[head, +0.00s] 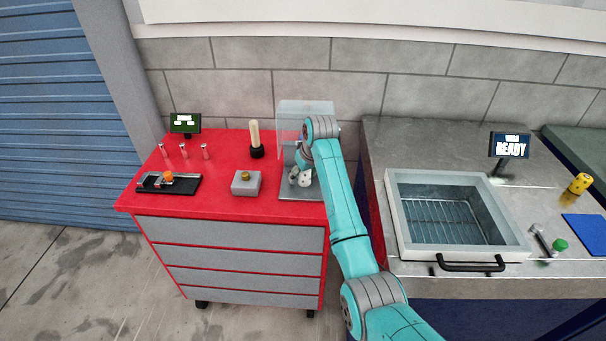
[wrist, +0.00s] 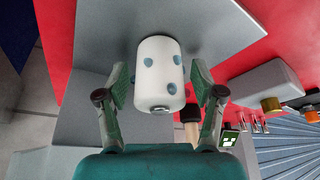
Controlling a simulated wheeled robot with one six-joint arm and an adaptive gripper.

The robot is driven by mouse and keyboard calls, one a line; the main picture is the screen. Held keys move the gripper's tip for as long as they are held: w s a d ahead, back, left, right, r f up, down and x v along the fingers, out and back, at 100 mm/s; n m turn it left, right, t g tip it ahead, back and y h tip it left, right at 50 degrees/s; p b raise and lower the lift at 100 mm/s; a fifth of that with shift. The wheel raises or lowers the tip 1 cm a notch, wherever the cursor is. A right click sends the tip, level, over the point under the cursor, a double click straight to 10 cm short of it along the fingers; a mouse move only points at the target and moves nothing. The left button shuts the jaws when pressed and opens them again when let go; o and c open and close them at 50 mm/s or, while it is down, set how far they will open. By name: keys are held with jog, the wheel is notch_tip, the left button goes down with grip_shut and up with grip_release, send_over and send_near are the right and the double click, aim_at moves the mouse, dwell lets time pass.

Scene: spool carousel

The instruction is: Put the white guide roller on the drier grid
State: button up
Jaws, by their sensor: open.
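The white guide roller (wrist: 160,62) is a white cylinder with blue-grey spots. In the wrist view it is between the two fingers of my gripper (wrist: 161,82), which are open with a small gap on each side. In the head view the roller (head: 306,180) shows small and partly hidden by my gripper (head: 298,177), at a grey stand on the right of the red cabinet. The drier grid (head: 440,212) is a wire rack inside the open grey drier box (head: 408,236) on the metal bench to the right. Nothing lies on the grid.
The red cabinet top (head: 222,150) carries a grey block (head: 245,184), a black fixture (head: 160,187), and a clear panel (head: 300,112) behind my gripper. A "READY" screen (head: 510,146) stands behind the drier, whose handle (head: 470,267) is in front. A yellow spool (head: 580,184) stands farther right.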

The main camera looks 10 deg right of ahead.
jog(key=v, duration=1.2)
jog(key=shift+r, duration=0.1)
